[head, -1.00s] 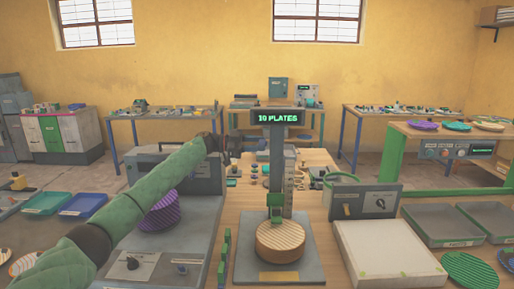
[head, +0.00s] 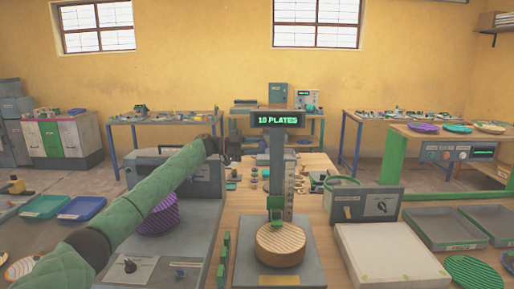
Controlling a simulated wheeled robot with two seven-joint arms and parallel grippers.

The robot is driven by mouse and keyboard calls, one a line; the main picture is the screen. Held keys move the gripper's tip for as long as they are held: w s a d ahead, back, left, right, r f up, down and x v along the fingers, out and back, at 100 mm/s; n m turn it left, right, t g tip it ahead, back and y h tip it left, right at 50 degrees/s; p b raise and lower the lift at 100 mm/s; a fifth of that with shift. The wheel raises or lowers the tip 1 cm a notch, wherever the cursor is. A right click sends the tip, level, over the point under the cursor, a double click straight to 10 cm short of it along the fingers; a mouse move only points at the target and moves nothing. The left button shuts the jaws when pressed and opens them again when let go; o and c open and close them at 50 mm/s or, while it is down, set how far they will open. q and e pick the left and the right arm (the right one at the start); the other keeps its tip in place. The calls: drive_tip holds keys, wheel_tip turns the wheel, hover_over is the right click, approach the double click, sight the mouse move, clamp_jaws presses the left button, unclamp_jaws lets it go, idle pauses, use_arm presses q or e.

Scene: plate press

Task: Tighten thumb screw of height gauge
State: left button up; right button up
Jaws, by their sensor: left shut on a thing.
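The height gauge (head: 277,160) stands upright on a grey base, with a display reading "10 PLATES" and a scale beside its post. Its green slider (head: 275,204) sits low on the post, just above a round ribbed tan stack (head: 280,244). I cannot make out the thumb screw clearly. My left arm reaches in from the left, and my left gripper (head: 228,152) is small and dark, left of the post and apart from the slider. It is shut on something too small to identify. My right gripper is out of view.
A grey machine (head: 205,172) with a purple stack stands at left, below my arm. A white block (head: 390,252) and an upright panel (head: 367,204) are at right. Green upright pieces (head: 222,262) line the left side of the gauge base. Small parts clutter the table behind.

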use_arm(q)
drive_tip(key=o, duration=1)
drive_tip(key=a+b, duration=0.2)
drive_tip(key=a, duration=0.6)
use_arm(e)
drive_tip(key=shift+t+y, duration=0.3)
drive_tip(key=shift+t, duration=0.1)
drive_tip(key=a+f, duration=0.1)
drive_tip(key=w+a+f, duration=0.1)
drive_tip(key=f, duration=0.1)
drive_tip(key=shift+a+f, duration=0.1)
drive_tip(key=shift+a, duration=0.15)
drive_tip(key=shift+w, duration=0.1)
